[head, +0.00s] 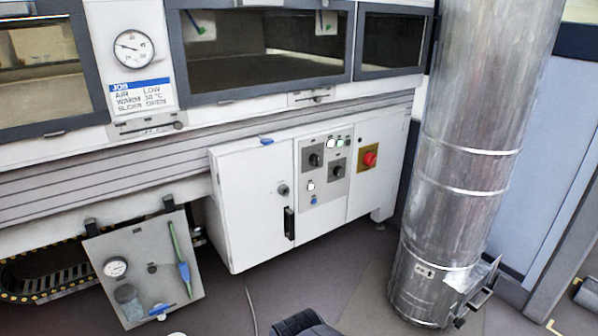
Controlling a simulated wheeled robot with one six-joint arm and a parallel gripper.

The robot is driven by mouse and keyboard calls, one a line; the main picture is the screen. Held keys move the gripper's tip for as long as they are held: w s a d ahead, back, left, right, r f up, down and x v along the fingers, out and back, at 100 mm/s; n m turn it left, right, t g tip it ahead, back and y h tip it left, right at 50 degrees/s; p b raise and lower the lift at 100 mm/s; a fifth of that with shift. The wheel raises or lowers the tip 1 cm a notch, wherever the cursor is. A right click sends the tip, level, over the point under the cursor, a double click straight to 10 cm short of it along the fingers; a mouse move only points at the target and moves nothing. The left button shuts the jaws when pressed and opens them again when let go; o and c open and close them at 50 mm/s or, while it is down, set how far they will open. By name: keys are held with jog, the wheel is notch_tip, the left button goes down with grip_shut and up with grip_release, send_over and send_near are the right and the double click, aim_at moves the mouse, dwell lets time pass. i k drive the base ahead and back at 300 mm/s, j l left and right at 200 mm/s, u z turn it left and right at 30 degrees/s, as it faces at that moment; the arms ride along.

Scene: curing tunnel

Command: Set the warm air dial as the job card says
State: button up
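The job card (141,96) is on the white oven front at upper left, below a round gauge (133,48). Its small print seems to read AIR LOW, WARM 50 °C and a SLIDER line; the number and last word are blurred. The white cabinet (247,222) below has a grey control panel with two black dials, an upper left dial (315,159) and a lower right dial (337,171). Their labels and settings are too small to read, so I cannot tell which is the warm air dial.
A red button (369,159) on a yellow plate is right of the dials. A large metal duct (468,150) stands at right. A grey panel (150,262) with gauge and green tube hangs at lower left. A cable (249,300) lies on the floor before the cabinet.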

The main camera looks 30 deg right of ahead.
aim_at(338, 171)
jog(key=i+l, duration=1)
jog(key=l, duration=0.2)
